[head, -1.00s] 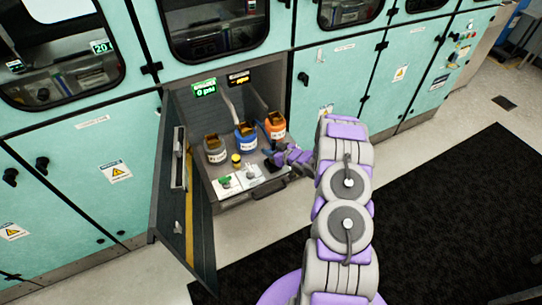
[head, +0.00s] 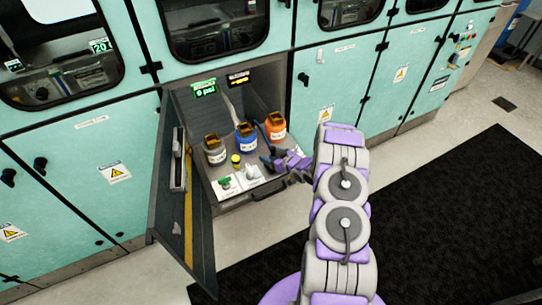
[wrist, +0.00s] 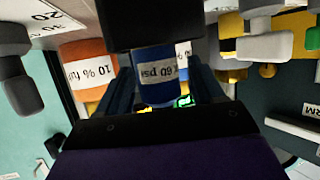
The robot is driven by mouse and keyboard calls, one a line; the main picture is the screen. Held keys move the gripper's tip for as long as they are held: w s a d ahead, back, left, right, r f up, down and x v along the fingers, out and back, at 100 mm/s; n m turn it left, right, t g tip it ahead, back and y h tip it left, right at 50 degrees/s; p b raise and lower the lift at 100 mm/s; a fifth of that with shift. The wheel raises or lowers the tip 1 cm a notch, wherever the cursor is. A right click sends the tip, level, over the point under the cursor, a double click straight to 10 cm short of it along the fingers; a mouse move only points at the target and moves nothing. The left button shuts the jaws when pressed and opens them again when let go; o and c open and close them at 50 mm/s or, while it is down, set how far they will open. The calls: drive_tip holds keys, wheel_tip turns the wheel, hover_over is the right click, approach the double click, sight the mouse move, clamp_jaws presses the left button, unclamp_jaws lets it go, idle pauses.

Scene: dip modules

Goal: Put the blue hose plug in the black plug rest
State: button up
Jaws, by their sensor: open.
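In the wrist view, which is upside down, the blue hose plug (wrist: 155,72) is a blue cylinder with a white "60 psi" label. Its lower end meets the black plug rest (wrist: 150,25) and it looks upright there; how deep it sits is hidden. My gripper (wrist: 160,85) is open, with a dark blue finger on each side of the plug; I cannot tell whether they touch it. In the head view my gripper (head: 272,161) is at the right side of the pulled-out drawer and covers the rest and most of the plug.
An orange bottle (head: 275,127), a blue bottle (head: 246,138) and a grey bottle (head: 214,150) stand behind the gripper. A small yellow-capped item (head: 236,160) and white valve panels (head: 228,184) are to the left. The open cabinet door (head: 180,220) is at the left.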

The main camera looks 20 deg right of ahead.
drive_tip(key=p+v, duration=0.2)
drive_tip(key=v, duration=1)
wheel_tip(320, 180, up, 12)
drive_tip(key=d+g+h, duration=0.2)
drive_tip(key=g+h, duration=0.3)
drive_tip(key=s+a+r+m+g+h, duration=0.25)
drive_tip(key=s+a+r, duration=0.25)
drive_tip(key=s+r, duration=0.45)
drive_tip(key=s+a+r+g+y, duration=0.1)
drive_tip(key=s+a+r, duration=0.3)
drive_tip(key=s, duration=0.6)
drive_tip(key=s+a+r+g+y, duration=0.1)
drive_tip(key=s+a+r+g, duration=0.2)
drive_tip(key=s+a, duration=0.6)
drive_tip(key=s+a+r+m+g+y, duration=0.1)
drive_tip(key=s+a+r+g, duration=0.2)
drive_tip(key=s, duration=0.8)
drive_tip(key=a+r, duration=0.2)
drive_tip(key=a, duration=0.1)
drive_tip(key=shift+a, duration=0.3)
